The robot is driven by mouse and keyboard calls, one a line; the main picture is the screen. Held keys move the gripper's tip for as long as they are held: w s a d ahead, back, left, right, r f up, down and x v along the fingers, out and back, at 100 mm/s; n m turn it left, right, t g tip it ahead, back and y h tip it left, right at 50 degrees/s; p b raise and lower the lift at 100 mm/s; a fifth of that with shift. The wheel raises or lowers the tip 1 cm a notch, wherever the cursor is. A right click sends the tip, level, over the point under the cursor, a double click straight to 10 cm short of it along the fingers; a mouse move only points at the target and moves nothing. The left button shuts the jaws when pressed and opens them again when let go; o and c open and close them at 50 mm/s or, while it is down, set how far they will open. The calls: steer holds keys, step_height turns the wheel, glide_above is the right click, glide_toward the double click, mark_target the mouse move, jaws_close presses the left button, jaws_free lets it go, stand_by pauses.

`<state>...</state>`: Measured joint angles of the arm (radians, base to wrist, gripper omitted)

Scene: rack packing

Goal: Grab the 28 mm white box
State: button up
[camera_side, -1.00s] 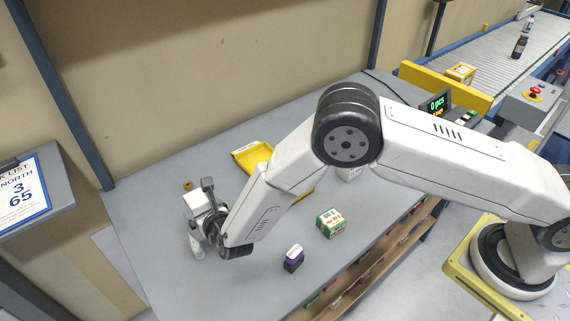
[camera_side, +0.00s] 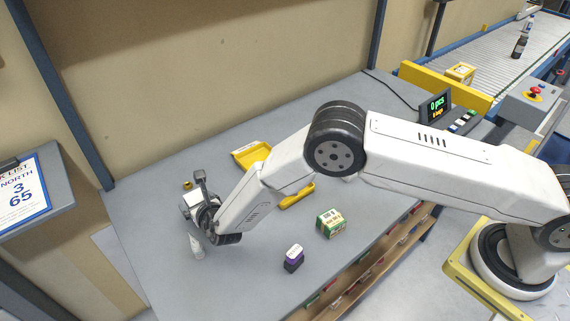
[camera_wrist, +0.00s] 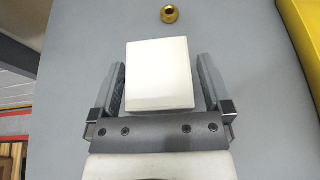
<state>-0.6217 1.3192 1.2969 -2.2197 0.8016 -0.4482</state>
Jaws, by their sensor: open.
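In the wrist view, a plain white box (camera_wrist: 158,74) stands between the two dark fingers of my gripper (camera_wrist: 160,82). A narrow gap shows on each side of it, and the fingers are open.
A gold ring (camera_wrist: 172,13) lies beyond the box. A yellow tray (camera_side: 250,154) is at the back, seen at right in the wrist view. A purple-and-white box (camera_side: 293,259) and a green box (camera_side: 331,223) stand to the right. The grey table (camera_side: 150,215) is otherwise mostly clear nearby.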

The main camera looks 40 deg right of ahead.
steer(key=shift+w, duration=0.1)
stand_by(0.5)
steer(key=c, duration=1.3)
steer(key=shift+r, duration=0.1)
steer(key=shift+r, duration=0.7)
steer(key=s+d+r, duration=0.1)
steer(key=s+r, duration=0.2)
steer(key=s, duration=0.1)
steer(key=s+d+r, duration=0.2)
steer(key=s+r, duration=0.2)
steer(key=s+d+r, duration=0.2)
steer(key=s+r, duration=0.2)
steer(key=s, duration=0.1)
steer(key=shift+d+r, duration=0.2)
